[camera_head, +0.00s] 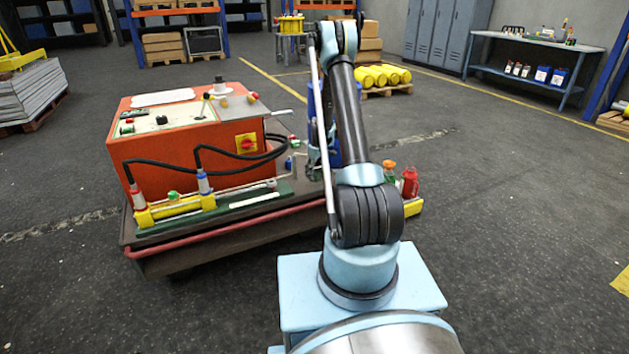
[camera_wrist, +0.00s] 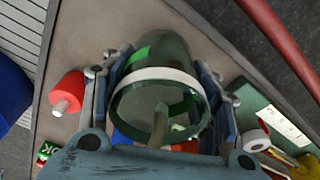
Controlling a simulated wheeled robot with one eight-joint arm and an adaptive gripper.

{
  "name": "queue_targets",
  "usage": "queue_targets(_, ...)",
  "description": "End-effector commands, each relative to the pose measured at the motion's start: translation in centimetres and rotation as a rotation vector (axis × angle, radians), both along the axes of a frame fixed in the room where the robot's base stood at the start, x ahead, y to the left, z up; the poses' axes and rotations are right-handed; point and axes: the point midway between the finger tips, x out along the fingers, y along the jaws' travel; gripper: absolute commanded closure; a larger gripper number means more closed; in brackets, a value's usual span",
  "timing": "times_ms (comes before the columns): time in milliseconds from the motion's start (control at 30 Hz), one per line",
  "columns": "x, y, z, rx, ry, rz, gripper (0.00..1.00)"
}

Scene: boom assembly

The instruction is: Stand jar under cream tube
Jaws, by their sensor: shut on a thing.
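A clear greenish glass jar (camera_wrist: 158,75) with a white band is between the two fingers of my gripper (camera_wrist: 165,88) in the wrist view. The fingers are shut on its sides, and its round rim faces the camera. A cream-coloured tube (camera_wrist: 160,125) shows at the jar's mouth; I cannot tell whether it is inside the jar or beyond the glass. In the head view my gripper (camera_head: 318,155) is partly hidden behind my arm, by the right end of the cart (camera_head: 190,238). The jar cannot be made out there.
An orange machine (camera_head: 190,140) with black hoses stands on the cart. A green base (camera_head: 165,228) carries yellow fittings along the near edge. A red bottle (camera_head: 410,182) is right of my arm. In the wrist view a red knob (camera_wrist: 67,92) lies left of the jar. Open floor lies right.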

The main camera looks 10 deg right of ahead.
Motion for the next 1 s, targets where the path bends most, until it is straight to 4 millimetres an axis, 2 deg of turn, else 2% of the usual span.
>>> queue_targets(333, 0.0, 0.0, -3.4, 0.000, 0.000, 0.000, 0.71)
queue_targets(700, 0.0, 0.1, -3.9, 0.000, 0.000, 0.000, 0.71)
queue_targets(733, 0.0, 0.1, -3.9, 0.000, 0.000, 0.000, 0.40)
queue_targets(800, 0.0, 0.1, -3.8, 0.000, 0.000, 0.001, 0.25)
queue_targets(1000, 0.0, 0.2, -3.8, 0.000, 0.000, 0.001, 0.25)
